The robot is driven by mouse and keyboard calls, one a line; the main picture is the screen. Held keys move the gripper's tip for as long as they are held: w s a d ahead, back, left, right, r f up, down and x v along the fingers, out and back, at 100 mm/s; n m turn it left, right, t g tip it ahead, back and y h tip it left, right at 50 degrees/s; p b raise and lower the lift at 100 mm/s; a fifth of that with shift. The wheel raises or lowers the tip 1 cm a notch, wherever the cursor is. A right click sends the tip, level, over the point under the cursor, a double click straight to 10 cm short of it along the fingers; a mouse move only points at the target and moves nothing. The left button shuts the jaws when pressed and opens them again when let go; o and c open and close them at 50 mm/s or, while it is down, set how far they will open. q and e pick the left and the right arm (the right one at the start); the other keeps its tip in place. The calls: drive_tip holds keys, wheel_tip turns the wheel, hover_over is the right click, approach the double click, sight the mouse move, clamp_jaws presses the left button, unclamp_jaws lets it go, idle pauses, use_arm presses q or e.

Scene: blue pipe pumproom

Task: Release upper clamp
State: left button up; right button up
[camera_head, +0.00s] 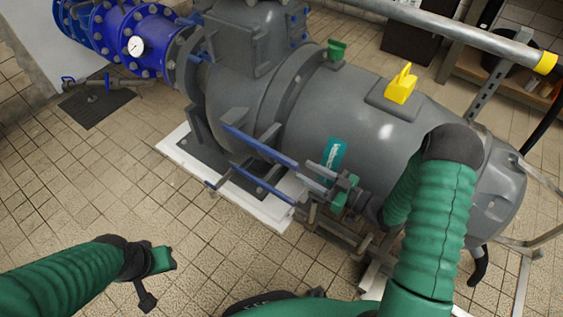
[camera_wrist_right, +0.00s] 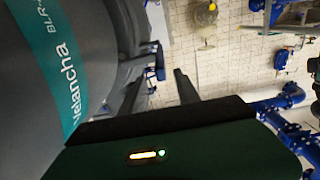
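The upper clamp (camera_head: 260,147) shows as a long blue bar slanting along the near side of the grey pump body (camera_head: 345,110). The lower clamp (camera_head: 262,182) is a similar blue bar below it. My right gripper (camera_head: 303,170) is open, its two grey fingers apart, with the tips close to the right end of the upper bar. In the right wrist view, a blue end piece (camera_wrist_right: 157,62) shows beyond and between the fingers (camera_wrist_right: 165,68); I cannot tell whether they touch it. My left gripper (camera_head: 152,272) is low at the left, away from the pump; its fingers are unclear.
A blue pipe (camera_head: 130,35) with a white gauge (camera_head: 136,46) joins the pump at the upper left. A yellow lifting lug (camera_head: 401,84) and a green fitting (camera_head: 336,50) stand on top. The tiled floor (camera_head: 100,190) at left is clear. A grey pipe (camera_head: 460,30) crosses the upper right.

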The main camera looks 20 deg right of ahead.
sight(283, 158)
drive_tip(key=b+x, duration=0.3)
drive_tip(key=x, duration=0.5)
drive_tip(key=shift+w+a+f, duration=0.1)
drive_tip(key=shift+w+a, duration=0.35)
drive_tip(key=shift+w, duration=0.1)
drive_tip(key=shift+c, duration=0.2)
clamp_jaws()
idle(0.5)
